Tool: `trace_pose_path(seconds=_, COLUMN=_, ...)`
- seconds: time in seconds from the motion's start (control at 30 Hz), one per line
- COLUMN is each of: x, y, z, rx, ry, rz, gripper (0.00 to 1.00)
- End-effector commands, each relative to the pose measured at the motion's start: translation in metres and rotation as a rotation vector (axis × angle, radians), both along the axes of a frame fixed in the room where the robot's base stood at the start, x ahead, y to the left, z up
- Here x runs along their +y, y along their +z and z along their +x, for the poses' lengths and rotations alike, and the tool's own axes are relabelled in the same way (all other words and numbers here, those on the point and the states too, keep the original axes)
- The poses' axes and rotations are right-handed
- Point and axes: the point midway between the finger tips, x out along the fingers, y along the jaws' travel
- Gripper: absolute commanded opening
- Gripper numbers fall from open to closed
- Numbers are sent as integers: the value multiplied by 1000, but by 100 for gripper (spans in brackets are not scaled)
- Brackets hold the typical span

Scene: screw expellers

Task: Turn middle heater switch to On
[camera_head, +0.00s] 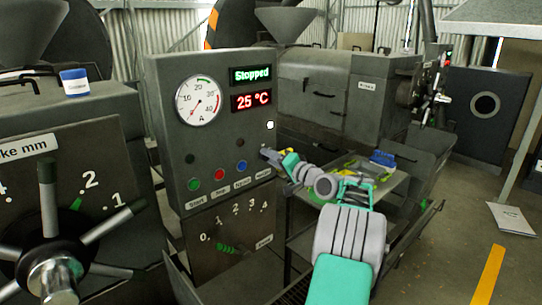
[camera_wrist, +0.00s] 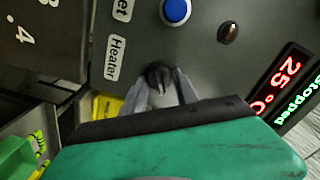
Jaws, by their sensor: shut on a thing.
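The heater switch (camera_wrist: 158,70) is a small dark rotary knob beside a white "Heater" label (camera_wrist: 116,58) in the wrist view. My gripper (camera_wrist: 163,85) has its two grey fingers closed on either side of the knob. A pale pointer mark shows on the knob between the fingers. In the head view my gripper (camera_head: 267,153) reaches the right side of the grey control panel (camera_head: 167,100) of the middle machine, and its fingers hide the switch there. The panel's displays read "Stopped" (camera_head: 250,74) and "25 °C" (camera_head: 251,101).
Green (camera_head: 194,184), red (camera_head: 219,174) and blue (camera_head: 241,166) buttons line the panel left of my gripper. A dial gauge (camera_head: 198,101) sits above them. A table (camera_head: 392,187) with small items stands behind my arm. Another machine with a spoked handwheel (camera_head: 55,270) is at left.

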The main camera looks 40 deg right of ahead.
Motion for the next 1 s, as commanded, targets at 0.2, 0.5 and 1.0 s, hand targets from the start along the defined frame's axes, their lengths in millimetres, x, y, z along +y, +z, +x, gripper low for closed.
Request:
trace_pose_path(seconds=0.2, x=-1, y=1, z=0, rx=0, ry=-2, rz=46, gripper=0)
trace_pose_path(seconds=0.5, x=-1, y=0, z=0, rx=1, ry=-1, rz=56, gripper=0)
trace_pose_path(seconds=1.0, x=0, y=0, z=0, rx=2, ry=0, rz=54, gripper=56)
